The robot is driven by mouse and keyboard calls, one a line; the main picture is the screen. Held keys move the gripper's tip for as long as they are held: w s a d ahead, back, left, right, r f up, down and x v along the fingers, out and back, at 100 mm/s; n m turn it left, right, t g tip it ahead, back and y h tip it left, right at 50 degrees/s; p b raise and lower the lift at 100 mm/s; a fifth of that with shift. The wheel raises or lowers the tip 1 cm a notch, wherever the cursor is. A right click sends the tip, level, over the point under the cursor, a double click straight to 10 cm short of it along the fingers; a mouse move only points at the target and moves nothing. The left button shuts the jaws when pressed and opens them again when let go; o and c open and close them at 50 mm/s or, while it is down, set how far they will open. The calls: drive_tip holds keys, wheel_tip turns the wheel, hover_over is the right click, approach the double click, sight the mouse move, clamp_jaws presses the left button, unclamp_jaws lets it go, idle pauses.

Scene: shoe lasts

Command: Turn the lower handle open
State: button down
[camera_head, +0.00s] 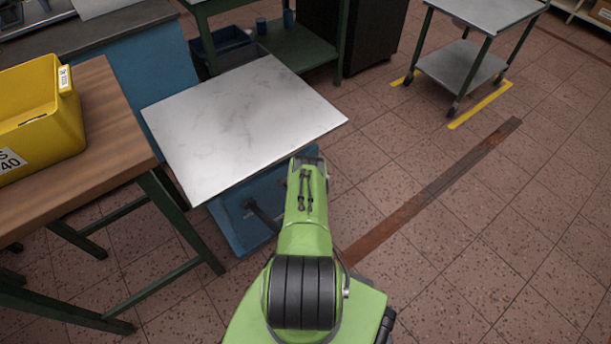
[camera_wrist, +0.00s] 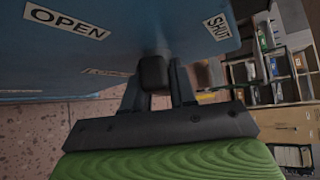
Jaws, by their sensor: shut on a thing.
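A blue cabinet front (camera_wrist: 140,30) fills the top of the wrist view. It carries a white OPEN label (camera_wrist: 65,22) at the left and a white SHUT label (camera_wrist: 218,25) at the right. A black handle (camera_wrist: 153,70) sticks out from it between the labels. My gripper (camera_wrist: 159,82) is shut on this handle, one finger on each side. In the head view the blue cabinet (camera_head: 228,228) stands under a marble top, and a dark bar (camera_head: 264,217) shows on its front. My arm hides the gripper there. I cannot tell whether the dark bar is a handle.
The marble top (camera_head: 245,120) overhangs close to my arm. A wooden table (camera_head: 110,130) with a yellow bin (camera_head: 40,115) stands at the left. A grey trolley (camera_head: 462,65) stands at the back right. The tiled floor at the right is clear.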

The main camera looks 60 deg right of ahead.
drive_tip(key=shift+a+f+n+h, duration=0.1)
drive_tip(key=shift+f+n+h, duration=0.1)
drive_tip(key=shift+n+h, duration=0.7)
drive_tip(key=shift+h, duration=0.2)
drive_tip(key=c, duration=1)
unclamp_jaws()
drive_tip(key=shift+r, duration=0.1)
